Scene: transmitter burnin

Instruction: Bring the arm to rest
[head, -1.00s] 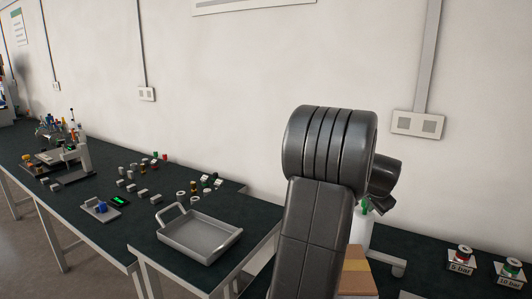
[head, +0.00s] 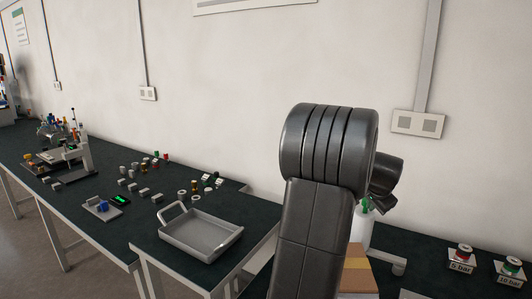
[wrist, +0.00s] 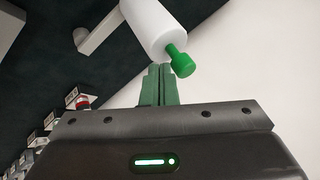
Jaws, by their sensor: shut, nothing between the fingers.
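My arm stands raised in the middle of the head view, its dark links bent over at the top. My gripper shows in the wrist view (wrist: 158,84), its two green fingers closed together with nothing between them. Just beyond the fingertips in that view is a white cylinder (wrist: 150,27) with a green tip (wrist: 181,62); the exact gap cannot be told.
A grey tray (head: 201,238) stands on the dark bench, left of my arm. Small parts and a test fixture (head: 78,160) lie farther left. A cardboard box (head: 357,272) is close by my arm. Labelled "5 bar" (head: 461,256) and "10 bar" (head: 511,270) pieces stand at right.

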